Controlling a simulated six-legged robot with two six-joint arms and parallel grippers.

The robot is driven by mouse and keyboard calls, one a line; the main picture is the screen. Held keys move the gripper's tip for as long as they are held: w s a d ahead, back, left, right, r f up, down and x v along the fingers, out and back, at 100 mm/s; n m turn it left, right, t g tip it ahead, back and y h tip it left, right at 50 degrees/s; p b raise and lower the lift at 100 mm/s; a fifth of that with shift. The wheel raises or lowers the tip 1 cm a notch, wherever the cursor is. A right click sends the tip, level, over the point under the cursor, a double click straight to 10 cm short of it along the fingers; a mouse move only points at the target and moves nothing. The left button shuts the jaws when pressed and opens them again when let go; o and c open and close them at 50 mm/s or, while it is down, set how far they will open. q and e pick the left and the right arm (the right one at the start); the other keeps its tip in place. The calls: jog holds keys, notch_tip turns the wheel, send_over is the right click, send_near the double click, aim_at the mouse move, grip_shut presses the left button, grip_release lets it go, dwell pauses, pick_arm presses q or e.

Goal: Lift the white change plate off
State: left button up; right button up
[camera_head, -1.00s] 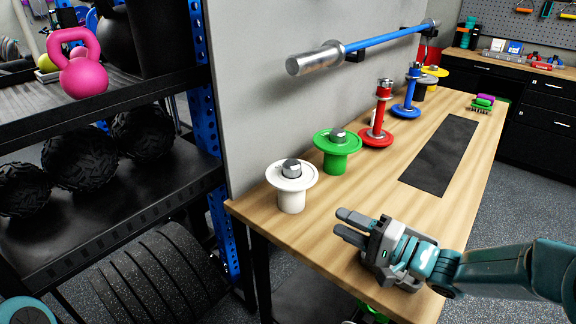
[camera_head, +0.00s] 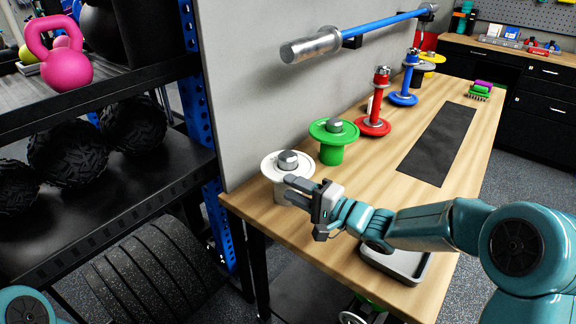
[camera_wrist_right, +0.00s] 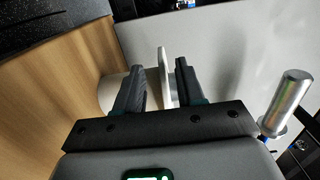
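The white change plate (camera_head: 271,173) lies flat on a white pedestal (camera_head: 288,200) at the near left end of the wooden bench, with a metal knob (camera_head: 288,159) above its middle. My right gripper (camera_head: 291,190) is at the plate's near right rim and hides part of the pedestal. In the right wrist view, the plate's rim (camera_wrist_right: 164,72) shows edge-on between the two open fingers (camera_wrist_right: 158,88). It is close to the right finger, with a clear gap to the left one; contact cannot be told. The pedestal (camera_wrist_right: 112,92) is partly behind the left finger. My left gripper is out of view.
A green plate (camera_head: 334,133), red plate (camera_head: 372,126) and blue plate (camera_head: 403,98) stand in a row behind. A blue-and-silver bar (camera_head: 375,27) hangs on the wall above. A black mat (camera_head: 436,148) lies to the right. A grey tray (camera_head: 405,266) sits beneath my arm.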

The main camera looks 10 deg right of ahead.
aim_at(280, 181)
jog(key=x, duration=0.4)
jog(key=shift+w+a+r, duration=0.1)
jog(key=shift+w+a, duration=0.05)
grip_shut()
jog(key=shift+r, duration=0.1)
notch_tip(280, 181, up, 20)
jog(key=p, duration=0.7)
